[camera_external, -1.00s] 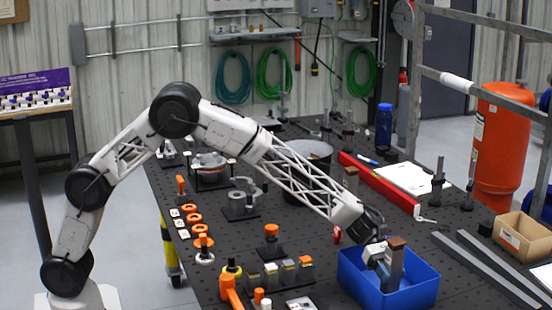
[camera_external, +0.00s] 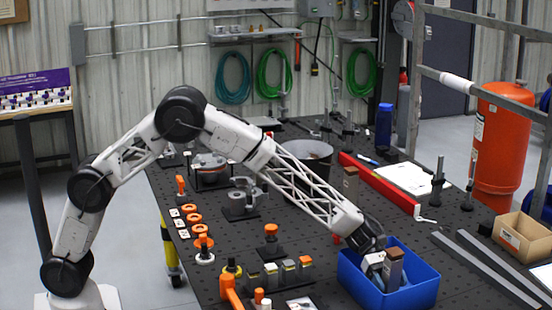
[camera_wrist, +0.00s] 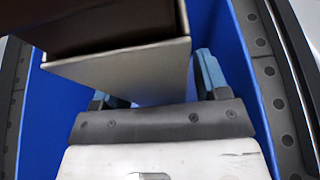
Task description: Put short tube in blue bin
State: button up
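The blue bin (camera_external: 418,285) stands at the front right of the dark perforated table; its blue wall also shows in the wrist view (camera_wrist: 252,60). The short tube (camera_external: 393,272), a grey square tube with a brownish top, is upright inside the bin's outline, its lower part in the bin. In the wrist view the tube (camera_wrist: 140,72) fills the upper left and hides part of the fingers. My gripper (camera_external: 378,268) reaches into the bin and appears shut on the tube, with blue-grey fingers (camera_wrist: 155,88) beside it. Whether the tube touches the bin floor is hidden.
Another square tube (camera_external: 350,182) stands mid-table. Left of the bin are an orange hammer (camera_external: 231,290) and a row of small blocks (camera_external: 288,272). Long grey bars (camera_external: 495,262) and a cardboard box (camera_external: 522,237) lie to the right. A black round pot (camera_external: 308,160) stands behind.

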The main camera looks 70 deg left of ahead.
jog(key=shift+r, duration=0.15)
jog(key=v, duration=1.2)
dwell(0.3)
dwell(0.6)
jog(key=s+a+r+m+y, duration=0.2)
jog(key=s+a+r+m, duration=0.15)
jog(key=s+a, duration=0.5)
jog(key=s+a+r+m+y, duration=0.25)
jog(key=s+a+r, duration=0.3)
jog(key=s, duration=0.55)
jog(key=s+a+r+m+y, duration=0.2)
jog(key=s+a+r+m, duration=0.2)
jog(key=s+a, duration=0.45)
jog(key=s+a+f+m+t+y, duration=0.1)
jog(key=s+a+m+y, duration=0.2)
jog(key=s+a, duration=0.4)
jog(key=s+a+f+m+t+y, duration=0.1)
jog(key=s+a+m+y, duration=0.3)
jog(key=s, duration=1.8)
jog(key=a+f+m, duration=0.1)
jog(key=a, duration=0.3)
jog(key=shift+s+t, duration=0.25)
jog(key=shift+t, duration=0.05)
